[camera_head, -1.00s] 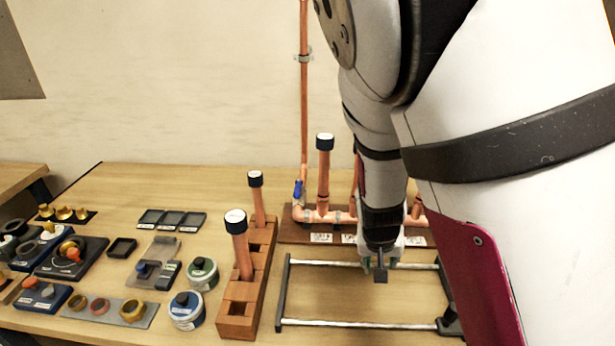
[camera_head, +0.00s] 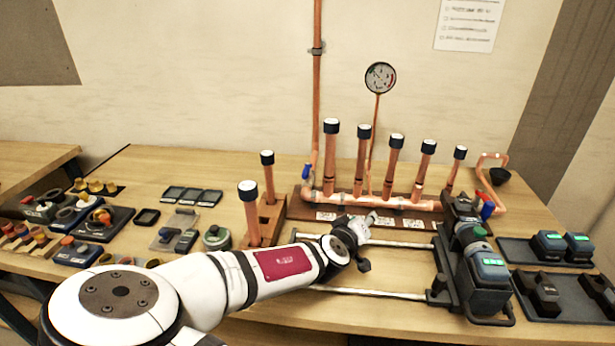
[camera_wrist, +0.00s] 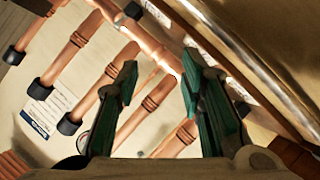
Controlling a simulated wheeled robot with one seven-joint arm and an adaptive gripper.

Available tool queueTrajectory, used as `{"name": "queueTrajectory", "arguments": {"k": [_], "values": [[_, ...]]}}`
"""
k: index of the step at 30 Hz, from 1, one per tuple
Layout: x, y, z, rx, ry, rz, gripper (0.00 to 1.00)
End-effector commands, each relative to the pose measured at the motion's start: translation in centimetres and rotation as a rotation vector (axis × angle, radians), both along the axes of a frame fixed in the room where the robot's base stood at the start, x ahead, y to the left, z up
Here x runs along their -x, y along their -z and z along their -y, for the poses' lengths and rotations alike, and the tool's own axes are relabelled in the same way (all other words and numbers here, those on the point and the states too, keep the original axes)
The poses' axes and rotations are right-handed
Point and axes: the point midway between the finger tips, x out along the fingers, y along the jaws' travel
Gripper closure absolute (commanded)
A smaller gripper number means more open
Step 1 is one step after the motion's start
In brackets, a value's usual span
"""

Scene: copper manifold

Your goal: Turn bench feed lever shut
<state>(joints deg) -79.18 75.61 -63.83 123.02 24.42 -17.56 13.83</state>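A blue lever (camera_head: 306,171) sits at the foot of the tall copper feed pipe (camera_head: 316,90), at the left end of the copper manifold (camera_head: 380,200). A second blue handle (camera_head: 487,209) with some red stands at the manifold's right end. My gripper (camera_head: 368,222) is in front of the manifold's middle, right of the left lever and apart from it. In the wrist view my gripper (camera_wrist: 158,72) has its two green-padded fingers spread with nothing held between them. Copper pipes show beyond the fingers there. I cannot make out either blue lever in the wrist view.
Several capped copper risers (camera_head: 392,162) stand up from the manifold. A wooden block (camera_head: 270,222) with capped pipes is left of it. A metal rail frame (camera_head: 375,293) lies in front. A dark press tool (camera_head: 470,250) stands right. A round gauge (camera_head: 380,78) is behind.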

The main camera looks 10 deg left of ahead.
Motion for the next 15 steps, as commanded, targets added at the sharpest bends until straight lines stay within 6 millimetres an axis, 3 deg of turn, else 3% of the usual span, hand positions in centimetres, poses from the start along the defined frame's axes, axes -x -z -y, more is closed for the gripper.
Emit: {"name": "queueTrajectory", "arguments": {"k": [4, 9, 12, 15], "values": [[-2.1, -1.1, -5.3, 0.115, -0.173, 0.134, 0.65], [-2.7, -2.7, -11.6, 0.207, -0.356, 0.265, 0.65], [-2.5, -3.3, -14.2, 0.235, -0.427, 0.312, 0.65], [-2.4, -3.6, -15.4, 0.249, -0.462, 0.335, 0.65]]}}
